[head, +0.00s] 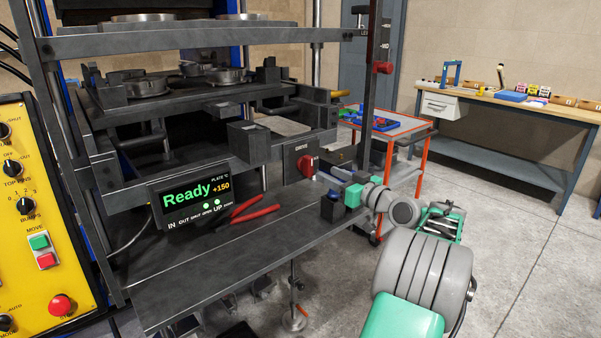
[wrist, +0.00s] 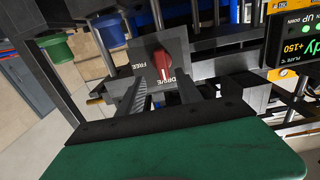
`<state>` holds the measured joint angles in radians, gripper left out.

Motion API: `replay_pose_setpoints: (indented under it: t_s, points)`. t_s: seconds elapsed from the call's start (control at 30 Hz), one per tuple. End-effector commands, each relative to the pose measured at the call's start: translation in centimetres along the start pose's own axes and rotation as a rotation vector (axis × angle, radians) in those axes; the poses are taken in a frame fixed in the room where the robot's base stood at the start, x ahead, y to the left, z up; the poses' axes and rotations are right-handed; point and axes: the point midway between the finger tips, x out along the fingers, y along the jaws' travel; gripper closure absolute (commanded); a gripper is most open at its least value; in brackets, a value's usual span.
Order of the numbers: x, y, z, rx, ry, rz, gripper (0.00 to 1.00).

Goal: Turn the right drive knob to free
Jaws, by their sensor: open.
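The red drive knob (head: 306,165) sits on a dark plate on the front of the press, right of the display. In the wrist view the knob (wrist: 162,65) is in the middle of its plate, with FREE lettered to its left and DRIVE to its lower right. The knob's bar stands nearly upright in that view, its lower end towards DRIVE. My gripper (head: 335,184) is close to the knob, to its lower right in the head view. In the wrist view my gripper's (wrist: 160,92) dark fingers are apart, with the knob beyond the gap. Contact is not visible.
A display reading Ready (head: 196,193) and red-handled pliers (head: 250,212) are on the dark shelf (head: 190,268) below. A dark upright post (head: 372,90) stands near my arm. A yellow control panel (head: 40,215) is at left. Open floor lies at right.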

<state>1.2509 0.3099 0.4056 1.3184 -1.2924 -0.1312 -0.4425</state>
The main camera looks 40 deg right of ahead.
Motion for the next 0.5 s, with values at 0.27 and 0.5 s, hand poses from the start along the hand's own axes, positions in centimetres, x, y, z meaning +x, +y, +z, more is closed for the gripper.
replay_pose_setpoints:
  t_s: [0.27,0.5]
  points:
    - [5.3,-1.1,-0.5,-0.003,0.007,-0.023,0.58]
    - [8.2,-1.1,-0.4,-0.002,0.006,-0.020,0.58]
